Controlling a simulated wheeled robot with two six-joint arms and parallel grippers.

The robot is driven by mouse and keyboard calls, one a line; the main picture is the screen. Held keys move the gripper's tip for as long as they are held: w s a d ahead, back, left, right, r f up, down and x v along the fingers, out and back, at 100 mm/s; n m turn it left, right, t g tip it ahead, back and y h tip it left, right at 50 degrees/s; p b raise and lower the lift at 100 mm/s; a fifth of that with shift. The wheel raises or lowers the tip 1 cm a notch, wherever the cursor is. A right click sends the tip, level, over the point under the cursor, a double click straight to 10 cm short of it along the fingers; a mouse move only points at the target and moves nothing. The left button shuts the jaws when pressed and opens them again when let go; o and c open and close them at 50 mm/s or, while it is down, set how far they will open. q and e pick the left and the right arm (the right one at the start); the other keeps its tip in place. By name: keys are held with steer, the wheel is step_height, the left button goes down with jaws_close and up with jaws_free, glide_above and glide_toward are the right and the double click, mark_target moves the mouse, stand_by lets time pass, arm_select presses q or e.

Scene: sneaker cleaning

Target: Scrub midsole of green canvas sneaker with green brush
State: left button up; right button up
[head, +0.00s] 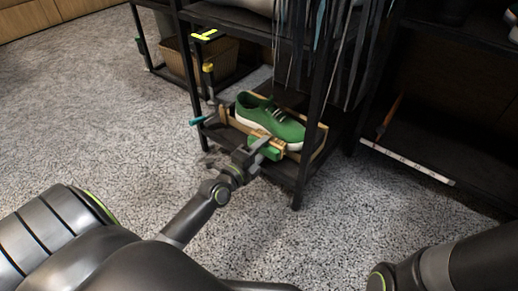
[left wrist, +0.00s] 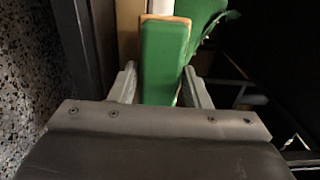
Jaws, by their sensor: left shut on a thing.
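The green canvas sneaker (head: 270,121) with a white midsole sits on a low wooden tray (head: 321,142) on the bottom level of a dark rack. My left gripper (head: 262,148) is shut on the green brush (head: 266,150) beside the sneaker's near side. In the left wrist view the green brush (left wrist: 164,58) lies between the two fingers (left wrist: 158,88), with the sneaker's green upper (left wrist: 203,14) and a bit of white midsole (left wrist: 161,7) just beyond it. I cannot tell whether the brush touches the midsole. My right gripper is not in view.
The rack's dark front post (head: 311,150) stands close to the right of the sneaker's toe. Another post (head: 190,85) stands to its left. Dark strips (head: 345,60) hang behind. A wicker basket (head: 222,58) is at the back. Speckled carpet (head: 90,120) is free on the left.

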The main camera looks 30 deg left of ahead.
mark_target(270, 156)
arm_select(q)
steer(key=shift+s+d, duration=0.1)
steer(key=shift+d, duration=0.8)
steer(key=shift+s+d+f, duration=0.1)
steer(key=shift+s+d, duration=0.05)
steer(key=shift+d, duration=0.55)
steer(key=shift+d+f, duration=0.15)
steer(key=shift+d, duration=0.05)
steer(key=shift+a, duration=0.1)
steer(key=shift+w+a, duration=0.15)
steer(key=shift+a, duration=0.4)
steer(key=shift+w+a, duration=0.15)
steer(key=shift+a, duration=0.35)
steer(key=shift+w+a, duration=0.15)
steer(key=shift+a, duration=0.5)
steer(key=shift+c, duration=0.8)
steer(key=shift+a+r, duration=0.25)
